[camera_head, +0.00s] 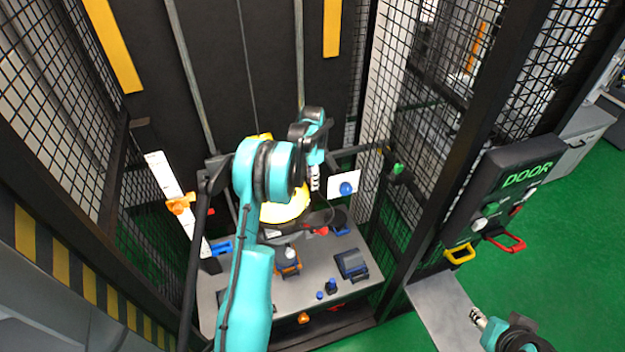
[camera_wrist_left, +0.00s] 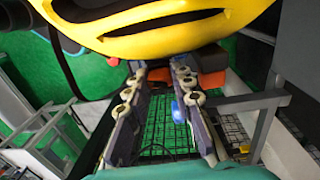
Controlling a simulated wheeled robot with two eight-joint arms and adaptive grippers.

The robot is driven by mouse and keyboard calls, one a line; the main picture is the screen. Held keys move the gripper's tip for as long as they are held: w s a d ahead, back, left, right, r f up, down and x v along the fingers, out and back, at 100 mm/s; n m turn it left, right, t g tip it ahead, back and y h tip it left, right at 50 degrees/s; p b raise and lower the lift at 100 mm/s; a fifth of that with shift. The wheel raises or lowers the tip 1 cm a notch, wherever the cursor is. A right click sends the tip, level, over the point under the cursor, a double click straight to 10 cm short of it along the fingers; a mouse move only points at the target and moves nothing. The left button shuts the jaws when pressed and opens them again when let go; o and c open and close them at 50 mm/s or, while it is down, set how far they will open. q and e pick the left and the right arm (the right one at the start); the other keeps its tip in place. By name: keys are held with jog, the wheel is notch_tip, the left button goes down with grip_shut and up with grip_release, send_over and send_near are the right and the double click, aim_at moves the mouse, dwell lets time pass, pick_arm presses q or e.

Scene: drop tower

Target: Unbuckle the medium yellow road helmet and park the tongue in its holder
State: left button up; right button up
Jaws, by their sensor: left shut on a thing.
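The yellow helmet (camera_head: 285,212) stands over the grey bench, partly behind my left arm. In the left wrist view the yellow helmet (camera_wrist_left: 165,30) fills the top, with a dark slot across it. My left gripper (camera_wrist_left: 159,70) is just below the helmet's edge, shut on an orange-red buckle piece (camera_wrist_left: 212,80) under it. I cannot tell whether the tongue is in the buckle. In the head view my left gripper (camera_head: 315,182) is partly hidden at the helmet's right side. My right gripper (camera_head: 478,318) is far off at lower right; its jaw state is unclear. I cannot pick out the tongue holder surely.
A white plate with a blue ball (camera_head: 346,188) stands right of the helmet. Mesh walls and a door panel (camera_head: 515,180) bound the right.

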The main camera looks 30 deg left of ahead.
pick_arm(q)
jog(key=shift+f, duration=0.2)
jog(key=o, duration=0.9)
notch_tip(320, 180, up, 12)
jog(key=shift+w+a, duration=0.2)
jog(key=shift+w, duration=0.1)
